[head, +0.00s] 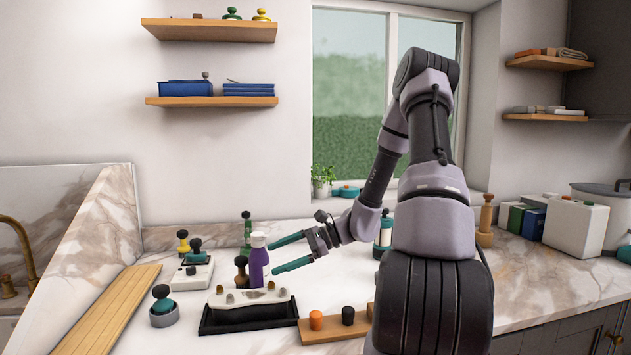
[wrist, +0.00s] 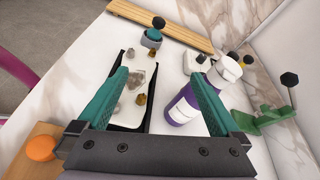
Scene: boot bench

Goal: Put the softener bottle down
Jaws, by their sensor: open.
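The softener bottle seems to be the purple bottle (head: 259,264) with a pale cap and a light label. It stands upright on the marble counter, behind the black tray. It also shows in the wrist view (wrist: 184,107), where the right finger covers part of it. My gripper (head: 275,256) is open, its teal fingers spread just right of the bottle in the head view. In the wrist view my gripper (wrist: 158,76) has nothing clamped between its fingers. Whether a finger touches the bottle, I cannot tell.
A black tray (head: 222,329) with a white, knobbed block stands in front of the bottle. A dark-knobbed bottle (head: 241,272) is close on its left. A wooden strip with orange and black knobs (head: 333,332) lies right of the tray. A wooden board (head: 107,312) lies left.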

